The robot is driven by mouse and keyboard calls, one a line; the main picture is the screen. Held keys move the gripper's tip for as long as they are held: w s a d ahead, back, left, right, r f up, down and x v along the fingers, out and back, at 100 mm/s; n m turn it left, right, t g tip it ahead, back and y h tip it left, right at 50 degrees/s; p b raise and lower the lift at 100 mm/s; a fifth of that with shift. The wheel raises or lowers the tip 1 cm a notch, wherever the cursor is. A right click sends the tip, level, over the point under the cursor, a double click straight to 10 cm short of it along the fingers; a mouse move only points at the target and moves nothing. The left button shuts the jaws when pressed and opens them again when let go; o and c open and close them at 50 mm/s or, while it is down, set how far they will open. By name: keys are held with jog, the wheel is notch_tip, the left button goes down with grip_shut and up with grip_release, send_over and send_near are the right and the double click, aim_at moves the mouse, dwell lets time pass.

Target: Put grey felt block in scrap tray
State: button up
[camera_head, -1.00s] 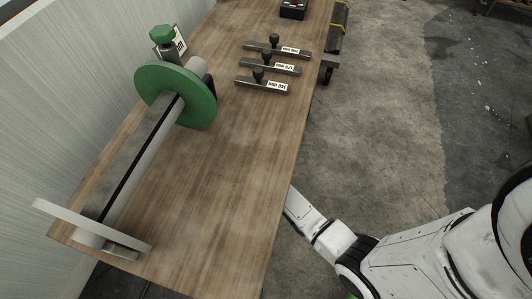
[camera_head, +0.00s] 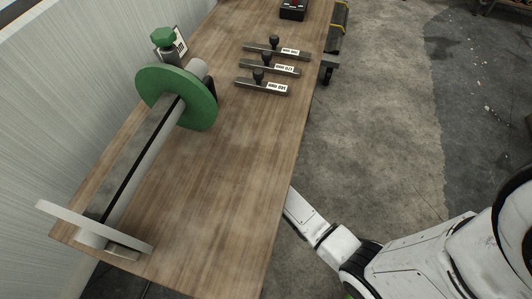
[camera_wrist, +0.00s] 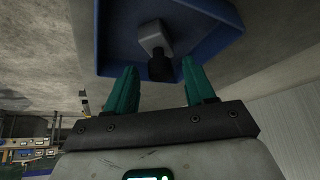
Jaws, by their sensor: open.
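In the wrist view, a blue tray (camera_wrist: 104,42) with raised walls lies beyond my fingertips; it looks like the scrap tray. A light grey block (camera_wrist: 154,38) with a dark knob-like end (camera_wrist: 160,68) is inside the tray's outline. It seems to be the grey felt block. My gripper (camera_wrist: 156,78) has two teal fingers spread wide apart. The dark end shows between the fingertips, with a gap on each side. I cannot tell how far the block is from the fingers in depth. The tray, the block and my gripper do not show in the head view.
In the head view, a wooden table (camera_head: 215,170) holds a roller with a green disc (camera_head: 180,95) and several small gauge bars, one at the front (camera_head: 255,87). Concrete floor (camera_head: 380,120) to the right is clear.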

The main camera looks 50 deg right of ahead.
jog(key=s+a, duration=0.2)
jog(key=s, duration=0.1)
jog(key=s+a, duration=0.2)
jog(key=s, duration=0.1)
jog(key=s+a, duration=0.2)
jog(key=s, duration=0.1)
jog(key=shift+s+a+f+p, duration=0.1)
jog(key=shift+a+p, duration=0.3)
